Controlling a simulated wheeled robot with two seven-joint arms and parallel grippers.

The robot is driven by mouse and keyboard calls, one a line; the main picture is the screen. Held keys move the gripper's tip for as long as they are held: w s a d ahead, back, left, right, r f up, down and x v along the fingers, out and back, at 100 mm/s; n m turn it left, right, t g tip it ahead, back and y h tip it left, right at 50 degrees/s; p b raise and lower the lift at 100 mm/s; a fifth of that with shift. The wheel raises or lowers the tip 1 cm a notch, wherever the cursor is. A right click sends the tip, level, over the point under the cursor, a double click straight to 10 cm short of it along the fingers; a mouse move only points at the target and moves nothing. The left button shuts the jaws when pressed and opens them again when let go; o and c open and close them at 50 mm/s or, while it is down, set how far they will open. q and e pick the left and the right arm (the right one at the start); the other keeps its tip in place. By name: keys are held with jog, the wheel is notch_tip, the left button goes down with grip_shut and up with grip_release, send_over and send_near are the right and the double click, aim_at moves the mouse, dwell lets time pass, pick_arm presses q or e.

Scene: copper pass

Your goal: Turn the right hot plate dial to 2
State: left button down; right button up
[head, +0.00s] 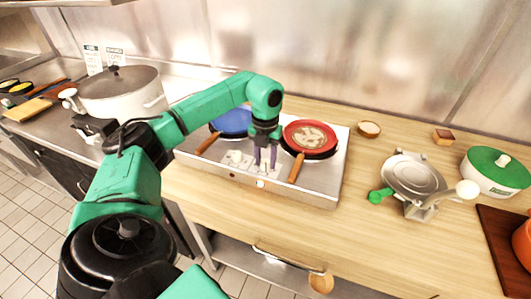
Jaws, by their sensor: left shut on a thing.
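The hot plate (328,190) is a silver double unit on the wooden counter. A blue pan (232,122) sits on its left burner and a red pan (310,136) on its right burner. A light dial (235,157) shows on the panel between the pan handles. My left gripper (265,166) points down at the panel, just left of the red pan's handle. Its purple fingers are shut on the right dial, which they mostly hide. The dial's setting cannot be read. My right gripper is out of view.
The pan handles (297,168) stick out toward the front on either side of the gripper. The counter's front is clear.

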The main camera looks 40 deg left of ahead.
pick_arm(q)
jog(key=shift+w+r+n, duration=0.15)
jog(key=shift+r+n, duration=0.05)
jog(key=shift+n, duration=0.2)
jog(key=shift+c, duration=2.3)
grip_release()
jog(key=shift+f, duration=0.1)
notch_tip(320, 180, up, 9)
jog(key=shift+f+b, duration=0.15)
jog(key=shift+b, duration=0.6)
notch_tip(320, 180, up, 6)
jog(key=p, duration=0.3)
send_over(266, 161)
